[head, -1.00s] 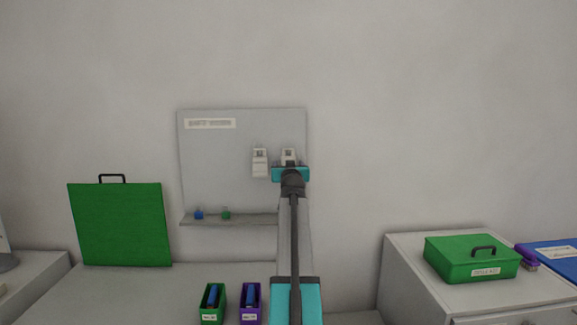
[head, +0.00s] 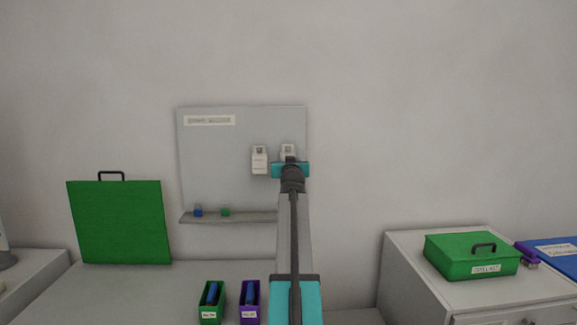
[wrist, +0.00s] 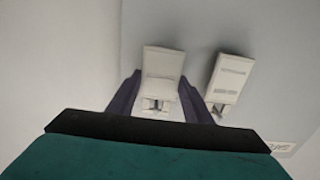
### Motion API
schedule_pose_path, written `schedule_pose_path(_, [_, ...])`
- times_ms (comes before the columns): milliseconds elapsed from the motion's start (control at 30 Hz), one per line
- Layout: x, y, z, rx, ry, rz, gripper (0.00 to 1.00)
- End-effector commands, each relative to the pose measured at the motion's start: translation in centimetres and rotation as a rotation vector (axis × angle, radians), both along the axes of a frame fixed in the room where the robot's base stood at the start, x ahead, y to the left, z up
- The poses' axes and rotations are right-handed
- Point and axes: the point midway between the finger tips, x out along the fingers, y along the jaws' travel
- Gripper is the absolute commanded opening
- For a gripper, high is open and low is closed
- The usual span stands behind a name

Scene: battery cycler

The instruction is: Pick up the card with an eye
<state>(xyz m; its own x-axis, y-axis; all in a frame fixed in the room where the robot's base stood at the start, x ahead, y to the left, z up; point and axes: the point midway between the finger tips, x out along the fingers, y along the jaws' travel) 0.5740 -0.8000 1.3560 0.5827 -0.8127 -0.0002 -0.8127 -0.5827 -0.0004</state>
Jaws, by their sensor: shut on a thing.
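Two white cards hang side by side on a grey wall board. The left card (head: 259,161) shows its whole front, with a small dark mark near its top. The right card (head: 288,150) is partly hidden behind my gripper (head: 290,168). In the wrist view the board appears upside down, and my gripper (wrist: 160,82) has its two purple fingers shut on one white card (wrist: 163,64). The other white card (wrist: 232,78) is just right of the fingers there, with faint lines on its face. I cannot make out an eye on either card.
A green box (head: 471,257) sits right.

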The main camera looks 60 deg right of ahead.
Motion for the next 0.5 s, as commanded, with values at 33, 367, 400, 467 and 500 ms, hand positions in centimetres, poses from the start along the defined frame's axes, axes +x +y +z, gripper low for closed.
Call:
schedule_pose_path(33, [-0.4,0.5,-0.1,-0.001,-0.001,0.000,0.25])
schedule_pose_path(367, [-3.0,4.2,-0.2,-0.001,-0.001,-0.001,0.25])
schedule_pose_path(400, [-3.4,4.7,-0.3,-0.001,-0.001,-0.001,0.25])
schedule_pose_path(467, [-3.9,5.4,-0.3,-0.002,0.000,-0.001,0.25])
schedule_pose_path(500, [-4.3,5.9,-0.3,-0.002,0.000,-0.001,0.25])
